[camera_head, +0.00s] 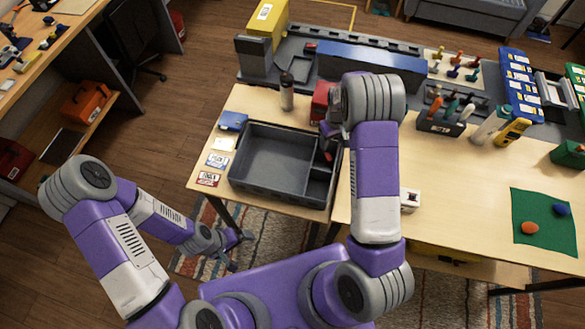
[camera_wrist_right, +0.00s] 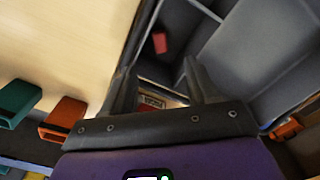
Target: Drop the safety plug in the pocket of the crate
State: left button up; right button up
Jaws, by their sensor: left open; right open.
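The dark grey crate (camera_head: 262,192) sits on the wooden table, with one large compartment and smaller pockets along its right side. A small red piece, which looks like the safety plug (camera_head: 328,156), shows in the far right pocket; it also shows in the right wrist view (camera_wrist_right: 160,43), apart from the fingers. My right gripper (camera_wrist_right: 160,85) is open with nothing held between its fingers, above the crate's right side. In the head view its fingers are mostly hidden by my arm. My left gripper (camera_head: 232,250) is open and empty, low in front of the table.
A small white box (camera_head: 410,200) and a green mat (camera_head: 540,235) are to the right. Table between these two is clear.

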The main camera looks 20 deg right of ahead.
notch_tip(320, 180, up, 7)
jog(key=shift+r, duration=0.2)
dwell(0.6)
